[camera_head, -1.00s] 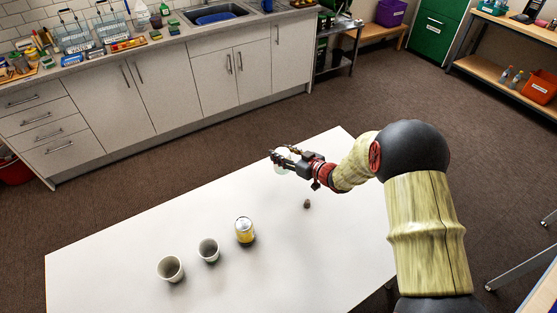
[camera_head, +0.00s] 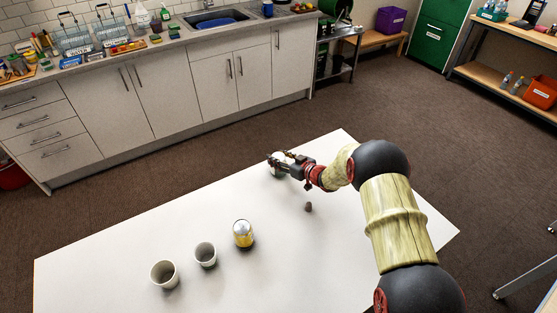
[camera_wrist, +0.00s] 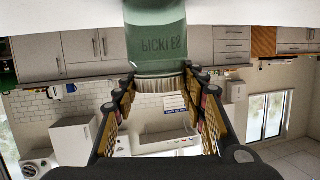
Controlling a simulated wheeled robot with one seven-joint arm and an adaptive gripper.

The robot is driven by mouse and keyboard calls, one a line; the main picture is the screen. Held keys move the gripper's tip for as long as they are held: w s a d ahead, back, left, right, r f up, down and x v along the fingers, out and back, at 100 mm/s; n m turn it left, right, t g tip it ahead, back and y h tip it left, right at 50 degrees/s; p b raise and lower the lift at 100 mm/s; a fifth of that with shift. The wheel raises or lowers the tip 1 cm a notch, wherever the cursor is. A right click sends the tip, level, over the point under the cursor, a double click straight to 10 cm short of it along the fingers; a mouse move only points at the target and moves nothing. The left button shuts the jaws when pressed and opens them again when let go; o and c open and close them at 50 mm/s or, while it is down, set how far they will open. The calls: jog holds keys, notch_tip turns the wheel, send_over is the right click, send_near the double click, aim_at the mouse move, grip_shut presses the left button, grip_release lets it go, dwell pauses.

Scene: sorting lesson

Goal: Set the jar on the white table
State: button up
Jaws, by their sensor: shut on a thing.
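A green jar marked "PICKLES" (camera_wrist: 157,45) is between the fingers of my gripper (camera_wrist: 160,82) in the wrist view, which looks upside down. My gripper is shut on it. In the head view the jar (camera_head: 275,169) shows as a small pale green shape, mostly hidden behind my gripper (camera_head: 281,161). It is at the far edge part of the white table (camera_head: 225,210). In the wrist view the table is the white area (camera_wrist: 60,12) behind the jar's base. I cannot tell whether the base touches it.
A yellow and silver can (camera_head: 243,234) and two pale cups, one in the middle (camera_head: 205,255) and one at the left (camera_head: 164,274), stand on the table. A small dark brown object (camera_head: 308,206) lies nearer my arm. The tabletop between can and gripper is clear. A kitchen counter (camera_head: 150,45) stands beyond.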

jog(key=shift+r, duration=0.15)
jog(key=shift+f, duration=0.2)
jog(key=o, duration=1.3)
jog(key=shift+c, duration=0.2)
jog(key=shift+s+d+r, duration=0.15)
jog(key=shift+d+r, duration=0.05)
jog(key=shift+r, duration=0.05)
jog(key=p+v, duration=0.3)
jog(key=v, duration=0.8)
jog(key=shift+r, duration=0.2)
